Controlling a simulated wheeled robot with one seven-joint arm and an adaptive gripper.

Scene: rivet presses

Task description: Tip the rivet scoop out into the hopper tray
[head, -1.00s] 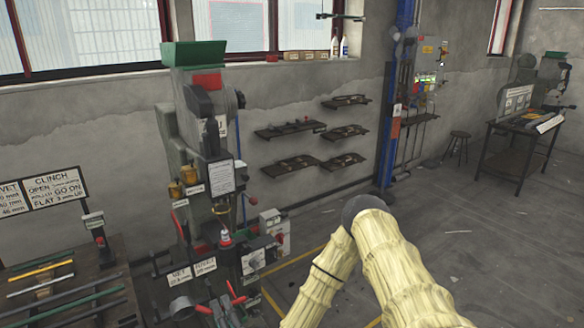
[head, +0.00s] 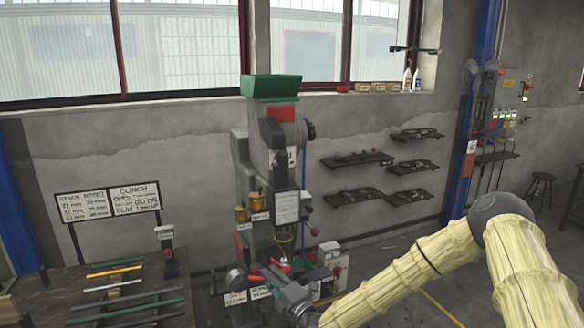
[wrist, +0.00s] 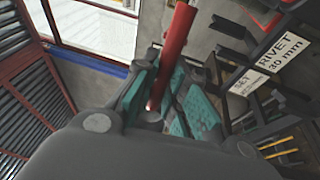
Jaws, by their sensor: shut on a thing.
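The hopper tray (head: 271,88) is a green, open-topped trough on top of the rivet press, high above my gripper. My gripper (head: 270,279) is low in front of the press in the head view. In the wrist view my gripper (wrist: 160,103) has its teal pads closed around a red rod, apparently the rivet scoop's handle (wrist: 177,45). The rod sticks up and slightly right between the pads. I cannot make out the scoop's bowl or any rivets in it. Red parts of the press sit close to the gripper in the head view.
The grey press (head: 285,150) stands in the middle with brass cups at its side. A workbench (head: 45,290) with coloured rods and a sign board (head: 108,203) is at left. Wall shelves (head: 357,158) hang to the right. My sleeved arm crosses the lower right.

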